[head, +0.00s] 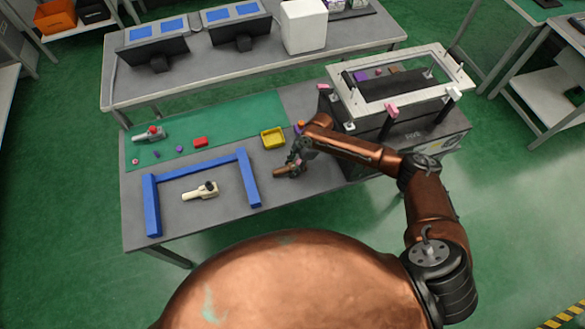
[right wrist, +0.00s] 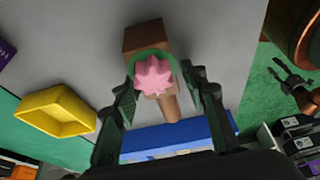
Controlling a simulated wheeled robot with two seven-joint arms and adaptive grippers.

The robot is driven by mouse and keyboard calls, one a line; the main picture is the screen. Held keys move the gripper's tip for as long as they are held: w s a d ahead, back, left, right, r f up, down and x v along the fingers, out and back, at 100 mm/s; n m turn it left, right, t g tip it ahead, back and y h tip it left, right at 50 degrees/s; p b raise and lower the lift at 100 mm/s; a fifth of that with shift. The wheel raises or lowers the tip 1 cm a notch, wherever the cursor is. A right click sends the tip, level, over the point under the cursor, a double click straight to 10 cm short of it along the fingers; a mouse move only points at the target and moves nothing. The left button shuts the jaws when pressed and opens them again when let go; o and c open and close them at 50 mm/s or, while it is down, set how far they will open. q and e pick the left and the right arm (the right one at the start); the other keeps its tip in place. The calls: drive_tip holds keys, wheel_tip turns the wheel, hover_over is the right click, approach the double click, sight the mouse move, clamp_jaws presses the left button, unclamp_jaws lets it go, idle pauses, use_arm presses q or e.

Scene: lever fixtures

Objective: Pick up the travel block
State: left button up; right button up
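A brown block with a narrower brown handle (right wrist: 168,106) lies on the grey table in the right wrist view; its handle end also shows in the head view (head: 283,172). A pink star-shaped knob (right wrist: 154,76) with a green rim behind it covers part of the block. I cannot tell for sure whether this is the travel block. My right gripper (right wrist: 160,82) is open, with its fingers on either side of the knob; contact is not clear. It reaches down over this piece in the head view (head: 292,163). My left gripper (right wrist: 290,80) is small in the right wrist view, its fingers apart.
A yellow tray (head: 273,139) stands just left and behind. A blue frame (head: 200,166) surrounds a cream lever piece (head: 202,191). A red block (head: 200,142) lies on the green mat (head: 240,112). A large fixture with a white frame (head: 440,97) stands to the right.

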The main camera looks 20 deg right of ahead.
drive_tip(key=c, duration=1)
clamp_jaws()
drive_tip(key=shift+r, duration=0.1)
